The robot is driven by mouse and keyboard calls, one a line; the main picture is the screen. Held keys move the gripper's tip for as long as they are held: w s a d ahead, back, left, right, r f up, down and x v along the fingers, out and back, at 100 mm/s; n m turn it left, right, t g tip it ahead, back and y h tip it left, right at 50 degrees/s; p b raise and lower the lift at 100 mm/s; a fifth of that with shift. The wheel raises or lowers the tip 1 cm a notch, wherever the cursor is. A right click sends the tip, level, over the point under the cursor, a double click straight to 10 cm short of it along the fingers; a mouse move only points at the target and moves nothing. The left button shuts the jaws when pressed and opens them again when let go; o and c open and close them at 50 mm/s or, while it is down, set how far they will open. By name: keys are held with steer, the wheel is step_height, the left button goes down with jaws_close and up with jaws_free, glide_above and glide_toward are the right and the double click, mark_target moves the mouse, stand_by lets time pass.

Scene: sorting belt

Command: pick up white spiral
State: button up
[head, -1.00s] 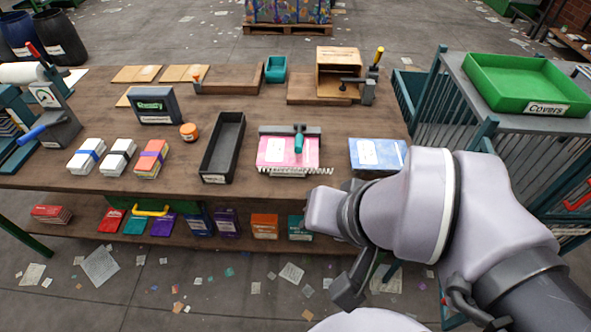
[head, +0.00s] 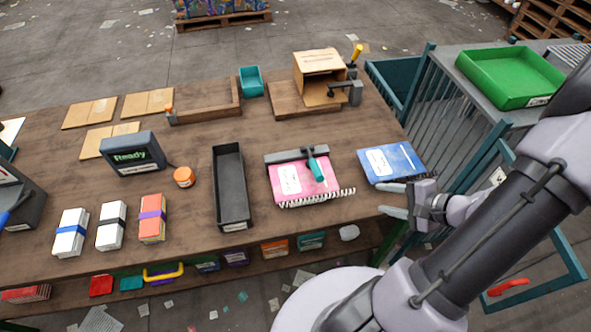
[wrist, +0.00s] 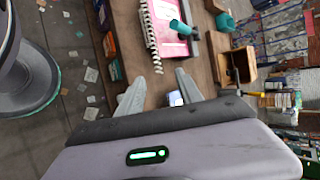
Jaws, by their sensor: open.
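A white spiral (head: 316,198) runs along the front edge of a pink notebook (head: 287,180) on the table. The spiral's right end sticks out past the cover. It also shows in the wrist view (wrist: 150,38), at the top. A press with a teal handle (head: 315,169) lies across the pink notebook. My gripper (head: 383,199) is open and empty at the table's front edge, right of the spiral and apart from it. In the wrist view, its two fingers (wrist: 162,82) are spread with a gap between them.
A blue notebook (head: 392,163) lies just behind my gripper. A black tray (head: 231,205) stands left of the pink notebook. The table between the two notebooks is bare.

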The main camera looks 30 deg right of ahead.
steer(key=b, duration=0.3)
glide_toward(343, 194)
steer(key=w+f, duration=0.1)
steer(key=w, duration=0.1)
steer(key=x, duration=0.3)
steer(key=b+x, duration=0.1)
steer(key=x, duration=0.2)
steer(key=shift+s+a+f, duration=0.2)
steer(key=shift+s, duration=0.1)
jaws_close()
